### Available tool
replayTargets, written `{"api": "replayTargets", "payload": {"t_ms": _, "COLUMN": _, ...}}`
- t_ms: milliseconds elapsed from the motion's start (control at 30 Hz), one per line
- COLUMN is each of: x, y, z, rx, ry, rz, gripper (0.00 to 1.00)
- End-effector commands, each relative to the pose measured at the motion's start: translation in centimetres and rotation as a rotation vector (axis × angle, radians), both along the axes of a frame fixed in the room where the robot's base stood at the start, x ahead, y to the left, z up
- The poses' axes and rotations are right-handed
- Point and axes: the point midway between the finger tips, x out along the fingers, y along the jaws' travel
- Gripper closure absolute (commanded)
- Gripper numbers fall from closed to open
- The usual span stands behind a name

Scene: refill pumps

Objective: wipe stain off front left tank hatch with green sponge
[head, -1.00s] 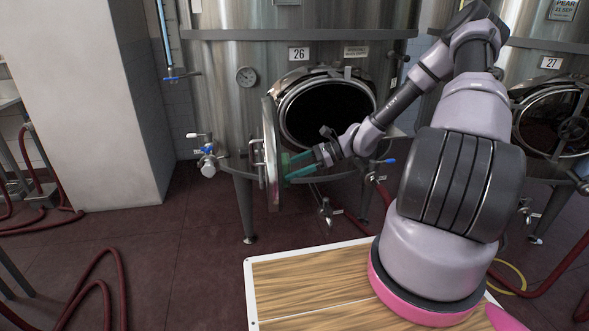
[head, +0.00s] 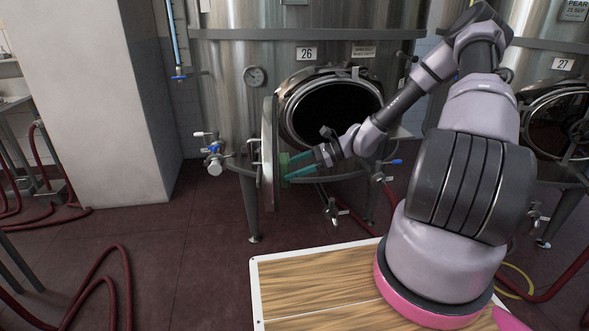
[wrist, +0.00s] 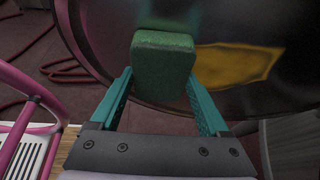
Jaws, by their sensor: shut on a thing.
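The steel hatch door (head: 268,155) of tank 26 (head: 235,90) stands swung open, nearly edge-on in the head view. Its dark inner face (wrist: 110,30) fills much of the top of the wrist view. A yellow-brown stain (wrist: 237,64) lies on that face, to the right of the sponge. My gripper (head: 288,167) is shut on the green sponge (wrist: 162,62), with a teal finger on each side of it. The sponge is up at the inner face, left of the stain. I cannot tell whether it touches the face.
The round dark tank opening (head: 333,112) is behind my forearm. A valve with a blue handle (head: 213,150) sticks out left of the door. Red hoses (head: 100,285) lie on the floor at left. A white column (head: 95,100) stands at left. Tank 27 (head: 562,90) is at right.

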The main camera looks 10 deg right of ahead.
Motion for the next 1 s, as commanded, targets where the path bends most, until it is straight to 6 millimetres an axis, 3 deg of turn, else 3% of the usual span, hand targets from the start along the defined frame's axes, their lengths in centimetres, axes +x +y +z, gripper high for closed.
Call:
{"api": "replayTargets", "payload": {"t_ms": 233, "x": 0.4, "y": 0.2, "z": 0.0, "rx": 0.0, "ry": -0.001, "rz": 0.001, "gripper": 0.65}}
{"api": "replayTargets", "payload": {"t_ms": 1000, "x": 5.7, "y": -0.3, "z": 0.1, "rx": 0.001, "ry": -0.003, "rz": 0.001, "gripper": 0.65}}
